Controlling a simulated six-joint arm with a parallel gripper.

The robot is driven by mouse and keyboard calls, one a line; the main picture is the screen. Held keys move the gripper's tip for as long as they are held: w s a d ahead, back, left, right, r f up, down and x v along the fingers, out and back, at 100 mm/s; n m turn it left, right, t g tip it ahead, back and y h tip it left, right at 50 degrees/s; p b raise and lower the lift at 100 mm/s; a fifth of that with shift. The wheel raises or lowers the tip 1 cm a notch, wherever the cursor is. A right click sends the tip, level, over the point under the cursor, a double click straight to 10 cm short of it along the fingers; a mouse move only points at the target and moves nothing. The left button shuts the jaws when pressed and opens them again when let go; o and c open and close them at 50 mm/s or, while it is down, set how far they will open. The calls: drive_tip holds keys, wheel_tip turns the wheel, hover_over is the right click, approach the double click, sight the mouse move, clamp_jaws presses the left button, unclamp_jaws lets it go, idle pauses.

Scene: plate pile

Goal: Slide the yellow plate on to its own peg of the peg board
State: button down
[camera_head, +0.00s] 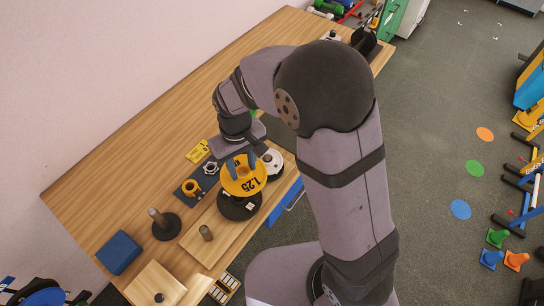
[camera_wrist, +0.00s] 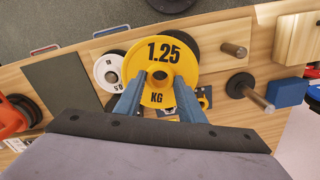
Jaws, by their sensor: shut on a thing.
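The yellow plate (camera_head: 244,184), marked 1.25, is in my gripper (camera_head: 241,165). In the wrist view the two blue fingers of my gripper (camera_wrist: 160,82) are shut on the near part of the yellow plate (camera_wrist: 160,58), by its centre. The wooden peg board (camera_head: 195,243) has a bare upright peg (camera_head: 206,233) at its near end. That peg (camera_wrist: 234,50) is to the right of the plate in the wrist view. A black plate (camera_head: 238,208) lies on the board, partly hidden by the yellow plate. I cannot tell the height gap between them.
A white plate (camera_head: 272,161) is beyond the black one. A black-based stand with a post (camera_head: 165,224) is left of the board. A blue block (camera_head: 119,252), another wooden board (camera_head: 152,285) and a dark mat with small parts (camera_head: 193,188) are nearby. The table's left side is clear.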

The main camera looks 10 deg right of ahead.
drive_tip(key=s+a+r+n+p, duration=0.1)
drive_tip(key=s+a+r+n, duration=0.25)
drive_tip(key=a, duration=0.45)
wheel_tip(320, 180, up, 2)
drive_tip(key=m, duration=0.3)
hover_over(202, 228)
drive_tip(key=shift+r+n+p, duration=0.2)
drive_tip(key=shift+n+p, duration=0.05)
drive_tip(key=shift+p, duration=0.15)
drive_tip(key=shift+f+b, duration=2.2)
drive_tip(key=shift+f, duration=1.3)
drive_tip(key=shift+d+f, duration=0.1)
drive_tip(key=shift+f, duration=0.25)
drive_tip(key=shift+f+b, duration=0.85)
drive_tip(key=shift+f, duration=0.65)
drive_tip(key=shift+f, duration=0.4)
